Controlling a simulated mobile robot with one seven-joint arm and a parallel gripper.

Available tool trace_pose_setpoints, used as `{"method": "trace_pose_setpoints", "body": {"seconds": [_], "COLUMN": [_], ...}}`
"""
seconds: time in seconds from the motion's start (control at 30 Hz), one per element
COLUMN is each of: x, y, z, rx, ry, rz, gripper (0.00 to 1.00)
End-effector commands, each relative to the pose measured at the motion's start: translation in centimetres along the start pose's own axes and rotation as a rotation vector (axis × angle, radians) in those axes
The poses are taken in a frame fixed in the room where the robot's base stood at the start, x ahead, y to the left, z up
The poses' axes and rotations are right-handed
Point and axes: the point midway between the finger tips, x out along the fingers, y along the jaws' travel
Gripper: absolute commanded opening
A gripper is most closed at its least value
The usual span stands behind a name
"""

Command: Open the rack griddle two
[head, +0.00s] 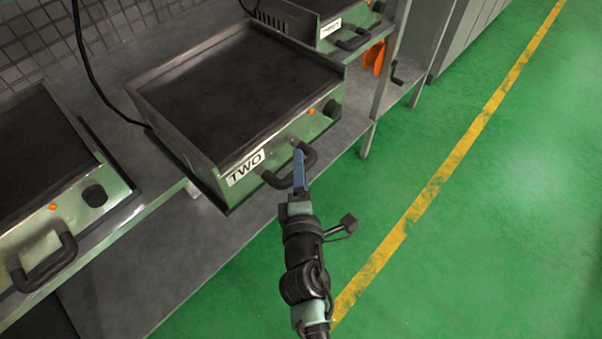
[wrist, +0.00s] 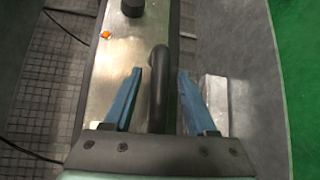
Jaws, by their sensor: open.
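The griddle labelled TWO (head: 240,95) stands on the grey metal shelf in the middle of the head view. Its front panel (head: 250,165) bears a black curved handle (head: 272,180), an orange light and a dark knob. My gripper (head: 298,160) is at the handle, with its blue fingers pointing to the panel. In the wrist view the handle (wrist: 158,90) lies between the two open blue fingers of my gripper (wrist: 155,95). A gap shows on either side of it, so the fingers are around the handle, not shut on it.
Another griddle (head: 40,170) stands at the left, and a third (head: 335,25) at the upper right, both with black handles. A lower shelf (head: 190,255) lies below. The green floor (head: 510,200) at the right is clear, with a yellow line.

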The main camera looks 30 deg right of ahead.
Motion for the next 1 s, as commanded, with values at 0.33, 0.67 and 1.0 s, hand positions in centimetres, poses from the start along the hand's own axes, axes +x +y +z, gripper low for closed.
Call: {"method": "trace_pose_setpoints", "body": {"seconds": [0.33,0.67,1.0], "x": [-5.0,-10.6,-12.8], "y": [-0.3,-0.2,-0.1], "z": [0.0,0.0,0.0], "rx": [-0.002,0.000,-0.001], "ry": [0.000,0.000,0.001], "rz": [-0.003,-0.003,-0.001], "gripper": [0.57,0.57,0.57]}}
